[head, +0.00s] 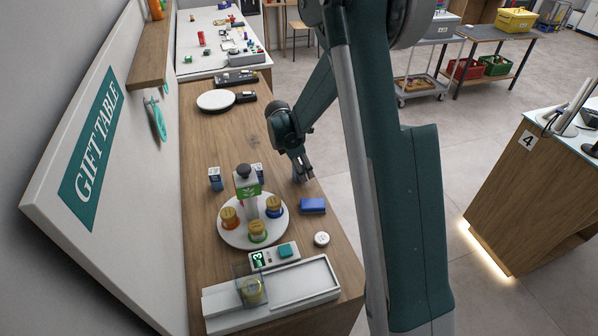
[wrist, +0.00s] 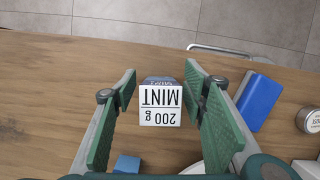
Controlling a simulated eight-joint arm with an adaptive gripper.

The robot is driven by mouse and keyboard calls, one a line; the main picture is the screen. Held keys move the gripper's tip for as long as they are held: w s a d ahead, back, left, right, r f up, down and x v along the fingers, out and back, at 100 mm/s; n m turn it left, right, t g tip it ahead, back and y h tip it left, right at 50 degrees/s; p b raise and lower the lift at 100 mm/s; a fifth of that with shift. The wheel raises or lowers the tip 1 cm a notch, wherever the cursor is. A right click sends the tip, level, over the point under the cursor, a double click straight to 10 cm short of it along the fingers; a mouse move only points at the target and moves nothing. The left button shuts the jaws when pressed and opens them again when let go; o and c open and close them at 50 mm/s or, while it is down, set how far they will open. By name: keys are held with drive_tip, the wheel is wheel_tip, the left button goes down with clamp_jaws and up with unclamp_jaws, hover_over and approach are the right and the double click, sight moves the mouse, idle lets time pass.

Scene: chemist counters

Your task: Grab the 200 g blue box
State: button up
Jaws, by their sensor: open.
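A box with a white top face marked "200 g MINT" (wrist: 160,105) stands on the wooden counter in the wrist view; the print is upside down. A narrow grey-blue strip of its side shows beyond the label. My gripper (wrist: 162,88) is open, with one green-padded finger on each side of the box. Gaps show between both pads and the box. In the head view my gripper (head: 303,174) points down near the counter's right edge and largely hides what is beneath it.
A blue block (head: 312,205) lies to the right of the fingers, also in the wrist view (wrist: 258,100). A dark-blue and white box (head: 215,178) stands left. A small round tin (head: 321,239) sits near the edge.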

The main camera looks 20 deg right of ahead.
drive_tip(key=shift+d+f, duration=0.2)
drive_tip(key=shift+f, duration=0.5)
drive_tip(key=c, duration=1.1)
